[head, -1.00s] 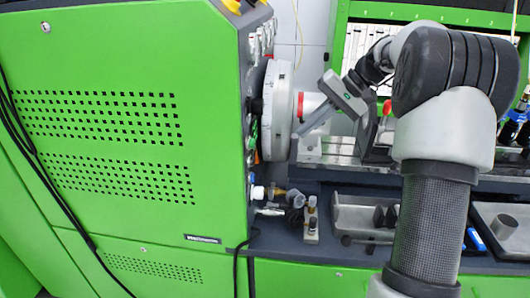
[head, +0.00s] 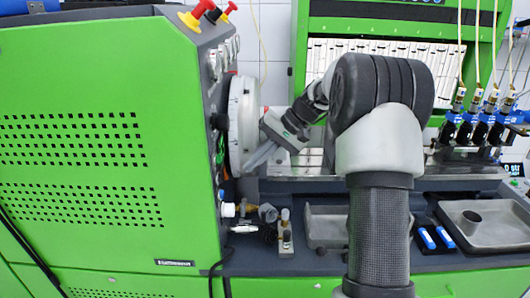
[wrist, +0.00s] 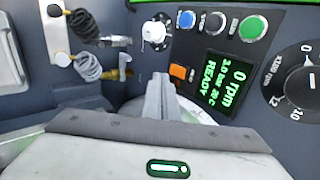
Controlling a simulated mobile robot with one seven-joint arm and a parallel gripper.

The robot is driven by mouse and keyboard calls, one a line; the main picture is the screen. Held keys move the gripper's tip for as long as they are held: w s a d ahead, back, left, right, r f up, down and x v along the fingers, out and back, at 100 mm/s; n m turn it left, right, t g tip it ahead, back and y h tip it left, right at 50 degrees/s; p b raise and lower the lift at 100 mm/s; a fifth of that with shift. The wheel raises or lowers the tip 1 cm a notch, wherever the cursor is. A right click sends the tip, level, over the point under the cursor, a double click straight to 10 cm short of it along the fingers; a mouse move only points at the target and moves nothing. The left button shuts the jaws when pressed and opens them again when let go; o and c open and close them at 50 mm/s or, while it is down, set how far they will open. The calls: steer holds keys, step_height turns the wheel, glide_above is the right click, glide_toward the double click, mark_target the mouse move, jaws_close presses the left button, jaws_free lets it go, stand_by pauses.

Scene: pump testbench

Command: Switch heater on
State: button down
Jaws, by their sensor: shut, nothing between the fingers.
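The control panel (wrist: 228,60) fills the upper right of the wrist view. It has a small orange switch (wrist: 178,72) beside a dark display (wrist: 220,82) with green text showing 0 rpm and READY. I cannot read a label that marks the heater, nor tell the orange switch's position. My gripper (wrist: 158,78) is shut and empty, its fingertips just left of and below the orange switch in the picture. I cannot tell whether they touch the panel. In the head view my gripper (head: 249,167) is beside the green cabinet's (head: 100,140) right side, in front of the white disc (head: 243,122).
The panel also has a white knob (wrist: 154,33), blue (wrist: 186,19) and green (wrist: 253,27) buttons and a large black dial (wrist: 300,82). Hose fittings (wrist: 90,67) lie to the left. Metal trays (head: 490,222) and blue-topped injectors (head: 480,122) are on the bench at right.

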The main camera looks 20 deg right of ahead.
mark_target(225, 169)
steer(key=a, duration=0.1)
steer(key=w+a+f, duration=0.1)
steer(key=a, duration=0.2)
steer(key=shift+w+a+f, duration=0.2)
steer(key=shift+w+f, duration=0.05)
steer(key=shift+f, duration=0.05)
steer(key=f+y+b, duration=0.1)
steer(key=y+b, duration=0.1)
steer(key=b, duration=0.1)
steer(key=shift+f+t+b, duration=0.3)
steer(key=shift+f, duration=0.05)
steer(key=shift+a+r+y, duration=0.25)
steer(key=shift+r+y, duration=0.05)
steer(key=shift+r, duration=0.1)
steer(key=shift+a+r+p, duration=0.2)
steer(key=shift+r+p, duration=0.5)
steer(key=shift+r, duration=0.3)
steer(key=shift+d, duration=0.1)
